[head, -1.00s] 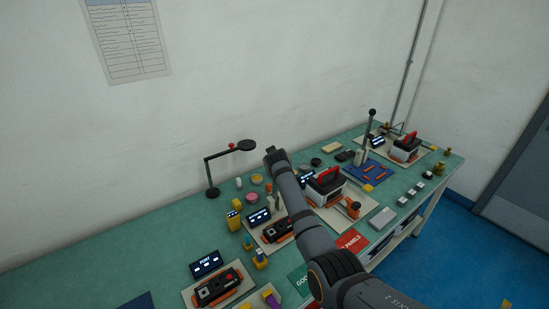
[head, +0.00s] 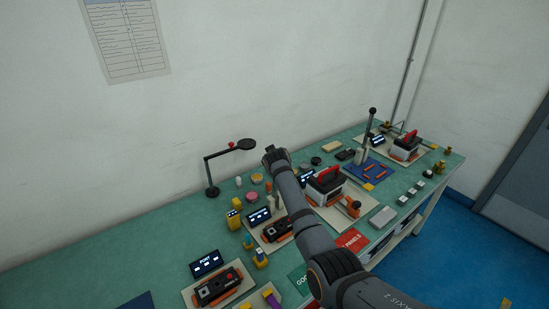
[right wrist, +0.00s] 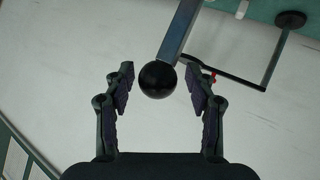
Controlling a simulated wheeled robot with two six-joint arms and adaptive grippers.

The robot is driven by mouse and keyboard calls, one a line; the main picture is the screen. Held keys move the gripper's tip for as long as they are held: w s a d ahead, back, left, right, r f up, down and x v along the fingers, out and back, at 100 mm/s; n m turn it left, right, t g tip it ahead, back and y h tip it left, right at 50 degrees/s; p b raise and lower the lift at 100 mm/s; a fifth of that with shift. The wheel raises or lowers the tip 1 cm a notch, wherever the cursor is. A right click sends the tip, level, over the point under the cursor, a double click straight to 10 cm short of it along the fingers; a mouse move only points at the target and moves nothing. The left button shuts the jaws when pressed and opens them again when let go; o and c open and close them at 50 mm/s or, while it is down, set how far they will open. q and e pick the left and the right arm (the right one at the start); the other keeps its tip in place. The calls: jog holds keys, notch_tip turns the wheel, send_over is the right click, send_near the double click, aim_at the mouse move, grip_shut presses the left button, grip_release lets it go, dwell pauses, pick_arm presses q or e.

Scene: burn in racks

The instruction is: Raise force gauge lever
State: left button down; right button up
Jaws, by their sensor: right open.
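In the right wrist view, a black ball knob (right wrist: 157,79) tops a grey metal lever (right wrist: 180,32), which runs up and out of the picture. My right gripper (right wrist: 159,82) is open. The knob appears between its fingertips, with a gap on each side; I cannot tell how deep it sits. In the head view my right gripper (head: 274,153) is at the end of the arm above the bench, its fingers unclear. The lever near it is hidden there by the arm. My left gripper is not in view.
A black lamp (head: 208,172) with a red knob stands left of the arm, and also behind the lever in the wrist view (right wrist: 240,80). Another tall lever (head: 370,128) stands farther right. Several devices crowd the green bench (head: 130,245); its left part is clearer.

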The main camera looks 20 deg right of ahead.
jog(key=v, duration=1.2)
jog(key=shift+f, duration=0.15)
jog(key=s+d+f+m+g, duration=0.1)
jog(key=s+d+f+g, duration=0.15)
jog(key=s+f, duration=0.6)
jog(key=s+d+f+m+g, duration=0.1)
jog(key=s+d+f+g, duration=0.15)
jog(key=s+f, duration=0.55)
jog(key=s+f+g+y, duration=0.2)
jog(key=s+f+g, duration=0.1)
jog(key=s, duration=2)
jog(key=s+d+f+g+b, duration=0.1)
jog(key=d+f, duration=0.2)
jog(key=f, duration=2.4)
jog(key=s+d+f+g, duration=0.1)
jog(key=s+f, duration=1.7)
jog(key=s, duration=0.1)
jog(key=shift+s+b, duration=0.15)
jog(key=shift+b, duration=0.3)
